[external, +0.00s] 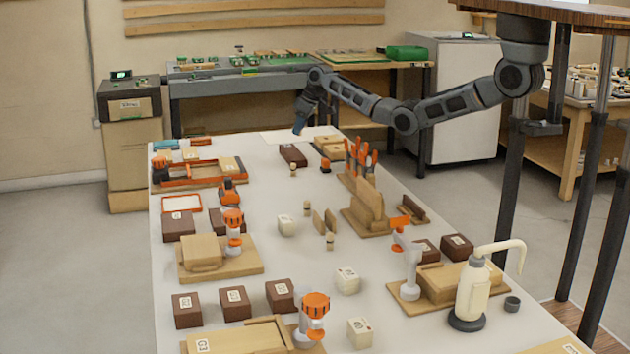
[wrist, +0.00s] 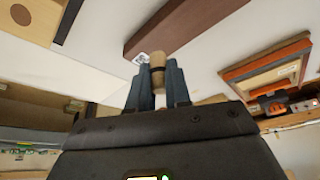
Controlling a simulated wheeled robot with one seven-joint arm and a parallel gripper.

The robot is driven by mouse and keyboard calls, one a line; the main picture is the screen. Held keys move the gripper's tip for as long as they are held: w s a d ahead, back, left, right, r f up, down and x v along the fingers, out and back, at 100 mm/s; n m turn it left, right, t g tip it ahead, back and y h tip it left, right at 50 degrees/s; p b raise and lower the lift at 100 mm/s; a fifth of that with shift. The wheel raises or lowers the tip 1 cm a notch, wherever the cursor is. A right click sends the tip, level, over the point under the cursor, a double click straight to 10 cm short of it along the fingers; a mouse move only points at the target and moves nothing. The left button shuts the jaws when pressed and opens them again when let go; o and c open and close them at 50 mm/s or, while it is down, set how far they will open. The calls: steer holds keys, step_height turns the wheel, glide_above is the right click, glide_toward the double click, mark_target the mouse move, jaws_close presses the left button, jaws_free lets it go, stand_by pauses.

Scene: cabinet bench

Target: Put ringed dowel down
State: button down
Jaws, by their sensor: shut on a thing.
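My gripper (wrist: 157,85) is shut on the ringed dowel (wrist: 157,72), a small pale wooden peg with a dark band around it. The dowel's end sticks out between the two blue-grey fingertips; its lower part is hidden by the fingers and palm. In the external view my gripper (external: 299,128) hangs over the far end of the white table (external: 260,255). The held dowel cannot be made out there. Similar small pegs stand on the table: one (external: 293,170) near the far brown block, others (external: 308,208) (external: 330,241) nearer the middle.
A dark brown block (external: 293,155) lies near my gripper; a long brown block (wrist: 185,25) shows in the wrist view. An orange-edged tray (external: 200,175) is at left. A wooden rack of orange-handled tools (external: 362,205) stands at right. White table surface lies between them.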

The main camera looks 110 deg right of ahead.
mark_target(292, 150)
steer(key=shift+w+a+f, duration=0.25)
steer(key=shift+w+f, duration=0.2)
steer(key=shift+w, duration=0.25)
steer(key=shift+f, duration=2.05)
steer(key=shift+f, duration=0.15)
steer(key=c, duration=1.1)
jaws_free()
steer(key=shift+o, duration=0.2)
steer(key=v, duration=1.2)
steer(key=shift+p, duration=0.45)
steer(key=shift+o, duration=0.4)
